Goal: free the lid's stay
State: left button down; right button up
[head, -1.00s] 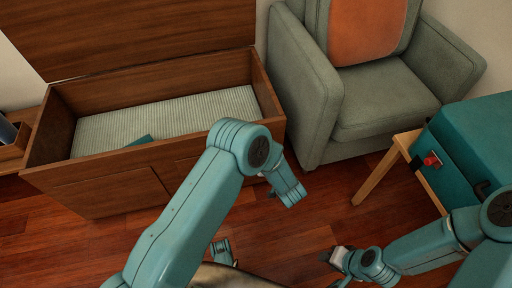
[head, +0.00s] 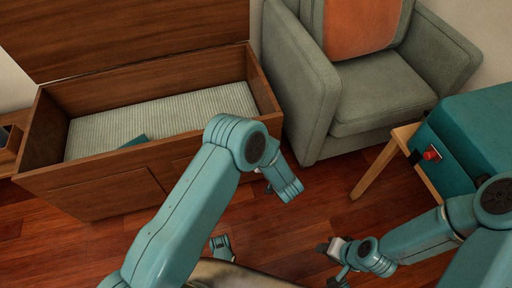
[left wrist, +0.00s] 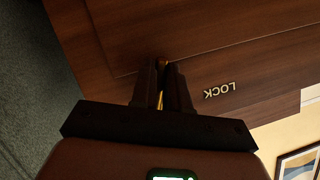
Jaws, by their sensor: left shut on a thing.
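The lid (head: 130,32) of the wooden chest (head: 95,190) stands raised at the back. In the left wrist view, my left gripper (left wrist: 163,72) is shut on a small brass piece (left wrist: 160,101), mostly hidden between the dark fingers. A brownish round end of a fitting (left wrist: 162,62) shows at the fingertips, against the wood panel (left wrist: 200,42). I cannot tell if this is the stay. White lettering, "LOCK" (left wrist: 220,90), is beside it on the wood. My right gripper (head: 330,264) is low over the floor, away from the chest.
A grey-green armchair (head: 385,105) with an orange cushion (head: 360,25) stands just right of the chest. A teal case (head: 480,130) with a red knob (head: 431,154) rests on a wooden stand (head: 375,170). Striped lining (head: 180,110) covers the chest floor. Floor shows in front.

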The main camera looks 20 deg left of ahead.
pick_arm(q)
jog(key=shift+w+d+n+t+h, duration=0.35)
jog(key=shift+n+h, duration=0.2)
jog(key=shift+n, duration=0.35)
jog(key=shift+w+d+n+t+h, duration=0.25)
jog(key=shift+n+h, duration=0.3)
jog(key=shift+n, duration=0.35)
jog(key=shift+w, duration=0.1)
jog(key=c, duration=1.1)
grip_release()
jog(key=shift+a+f, duration=0.1)
jog(key=shift+s, duration=0.2)
